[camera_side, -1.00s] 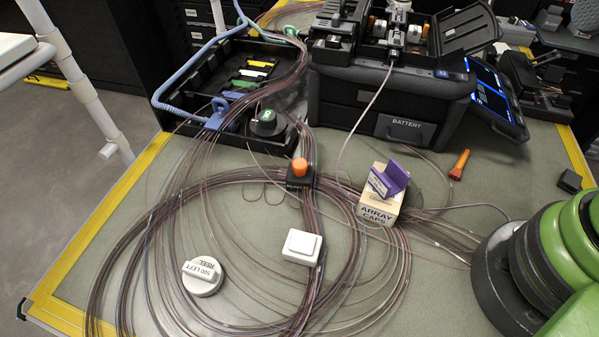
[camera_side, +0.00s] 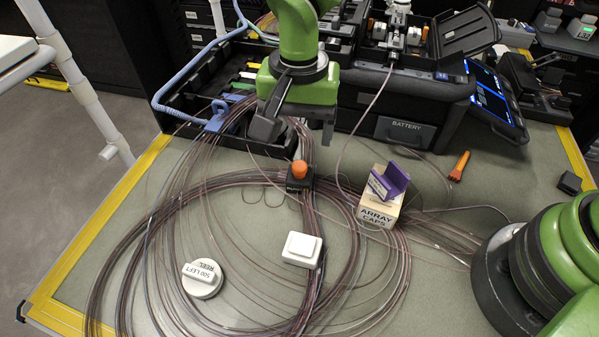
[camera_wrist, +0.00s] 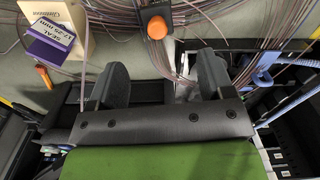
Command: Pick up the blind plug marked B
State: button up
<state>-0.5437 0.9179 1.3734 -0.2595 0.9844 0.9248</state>
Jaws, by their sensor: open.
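The round black plug with a green marked top, seen earlier in the black tray (camera_side: 172,118), is hidden now behind my gripper in the side view. I cannot make it out in the wrist view. My gripper (camera_side: 297,130) is over the front right part of the tray, its fingers pointing down. In the wrist view my gripper (camera_wrist: 160,78) has its two dark fingers wide apart, with nothing held between them. An orange-topped black piece (camera_side: 299,169) stands on the cables just in front of my gripper; its orange top also shows in the wrist view (camera_wrist: 157,27).
Coiled cables cover the middle of the table. A white block (camera_side: 302,249), a white reel cap (camera_side: 202,278) and an array caps box (camera_side: 379,211) stand among them. The dark splicer (camera_side: 362,105) is close behind and right of my gripper. An orange tool (camera_side: 459,166) lies right.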

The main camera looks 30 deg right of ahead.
aim_at(299, 165)
jog(key=f, duration=1)
jog(key=shift+s+f, duration=0.2)
jog(key=shift+f, duration=0.05)
jog(key=shift+c, duration=0.2)
jog(key=c, duration=1)
